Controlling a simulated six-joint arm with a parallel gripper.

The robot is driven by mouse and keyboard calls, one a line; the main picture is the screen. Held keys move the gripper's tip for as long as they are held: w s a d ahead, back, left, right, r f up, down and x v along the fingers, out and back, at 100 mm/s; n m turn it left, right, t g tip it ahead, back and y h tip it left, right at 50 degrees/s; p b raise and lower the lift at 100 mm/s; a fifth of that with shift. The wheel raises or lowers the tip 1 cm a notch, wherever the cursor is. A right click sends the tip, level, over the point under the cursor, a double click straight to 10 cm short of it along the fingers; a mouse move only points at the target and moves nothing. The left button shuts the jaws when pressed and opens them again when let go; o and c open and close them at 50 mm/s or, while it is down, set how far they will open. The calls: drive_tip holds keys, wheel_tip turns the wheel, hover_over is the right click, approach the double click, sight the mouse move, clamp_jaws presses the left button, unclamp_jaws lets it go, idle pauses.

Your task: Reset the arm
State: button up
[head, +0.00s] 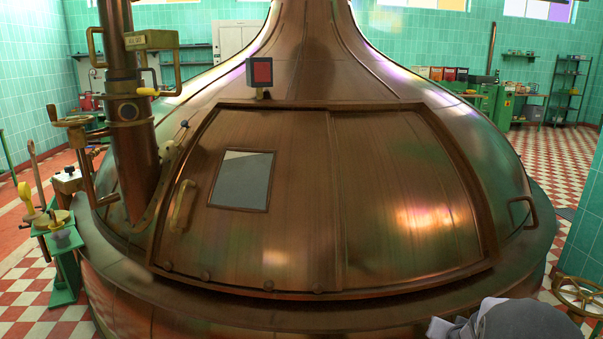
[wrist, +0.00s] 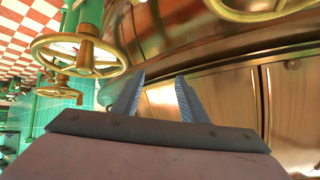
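My gripper (wrist: 160,78) shows in the wrist view, its two grey fingers apart with nothing between them. It is open and empty. Beyond the fingers is the copper kettle (wrist: 215,60), apparently not touched, though the exact gap is hard to judge. In the head view the large copper kettle (head: 420,110) fills the middle. Its sliding hatch (head: 270,190) has a small window and a brass handle (head: 183,205) on the left, and the hatch looks closed. A grey rounded part of my arm shows at the bottom right edge of the head view; the fingers are not visible there.
A brass handwheel (wrist: 80,55) on a green pipe is left of my gripper in the wrist view. A handwheel (head: 578,295) stands at the lower right in the head view. A copper pipe (head: 128,120) with valves rises at the left. Open checkered floor (head: 565,155) lies at the right.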

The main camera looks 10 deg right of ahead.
drive_tip(key=s+a+f+m+g+y+p, duration=0.1)
drive_tip(key=s+a+m+g+y+p, duration=0.15)
drive_tip(key=s+a, duration=0.65)
drive_tip(key=s+a+f+m+g+y+p, duration=0.15)
drive_tip(key=s+a+g, duration=0.35)
drive_tip(key=a, duration=0.7)
drive_tip(key=s+a+f+n+g+b, duration=0.1)
drive_tip(key=s+a+f+n+b, duration=0.95)
drive_tip(key=b, duration=0.45)
wheel_tip(320, 180, up, 33)
drive_tip(key=w+d+n+p, duration=0.1)
drive_tip(key=d+p, duration=0.1)
drive_tip(key=p, duration=3)
drive_tip(key=shift+p, duration=0.3)
drive_tip(key=shift+f+n, duration=0.1)
drive_tip(key=shift+n, duration=0.15)
